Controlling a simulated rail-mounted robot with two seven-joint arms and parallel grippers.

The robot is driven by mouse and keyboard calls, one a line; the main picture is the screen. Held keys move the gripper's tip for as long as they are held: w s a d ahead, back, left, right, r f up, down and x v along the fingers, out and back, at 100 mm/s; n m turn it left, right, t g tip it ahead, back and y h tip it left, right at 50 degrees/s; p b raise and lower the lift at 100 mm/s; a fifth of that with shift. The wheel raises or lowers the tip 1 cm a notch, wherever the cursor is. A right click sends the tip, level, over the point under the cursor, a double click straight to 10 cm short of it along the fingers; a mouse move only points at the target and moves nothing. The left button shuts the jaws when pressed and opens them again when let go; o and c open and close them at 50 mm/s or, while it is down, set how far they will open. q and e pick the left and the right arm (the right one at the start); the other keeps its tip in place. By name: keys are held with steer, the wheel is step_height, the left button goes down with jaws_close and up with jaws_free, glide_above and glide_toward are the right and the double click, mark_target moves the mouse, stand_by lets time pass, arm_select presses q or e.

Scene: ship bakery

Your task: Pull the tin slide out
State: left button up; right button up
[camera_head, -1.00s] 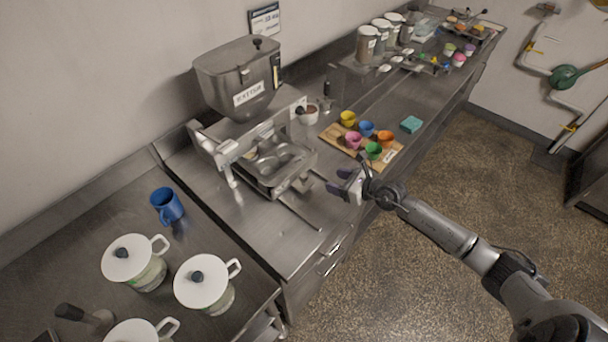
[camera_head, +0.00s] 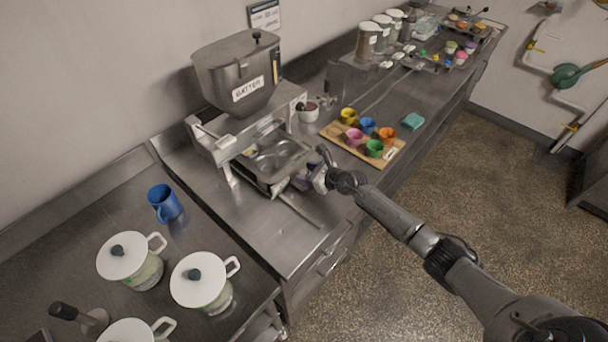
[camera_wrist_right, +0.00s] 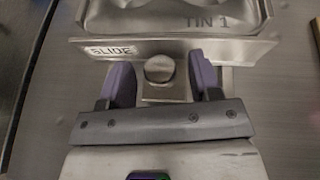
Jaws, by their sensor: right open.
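The tin slide (camera_head: 262,187) sits under the steel hopper labelled BATTER (camera_head: 238,75), with a moulded tin (camera_head: 278,158) in it. In the right wrist view its front plate (camera_wrist_right: 235,48) carries a SLIDE label, and the tin (camera_wrist_right: 185,12) is marked TIN 1. A round metal knob (camera_wrist_right: 159,68) stands out from the plate. My right gripper (camera_head: 303,180) is at the front of the slide. In the wrist view its open purple fingers (camera_wrist_right: 162,76) stand on either side of the knob, with gaps visible between them and it. My left gripper is out of view.
A wooden board (camera_head: 338,137) with several coloured cups lies right of the machine. A blue mug (camera_head: 164,204) and white lidded pots (camera_head: 198,279) stand on the lower left counter. A metal strip (camera_head: 299,209) extends in front of the slide.

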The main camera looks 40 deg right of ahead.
steer(key=shift+w+a+f, duration=0.15)
steer(key=shift+w+f, duration=0.1)
steer(key=shift+w, duration=0.3)
jaws_close()
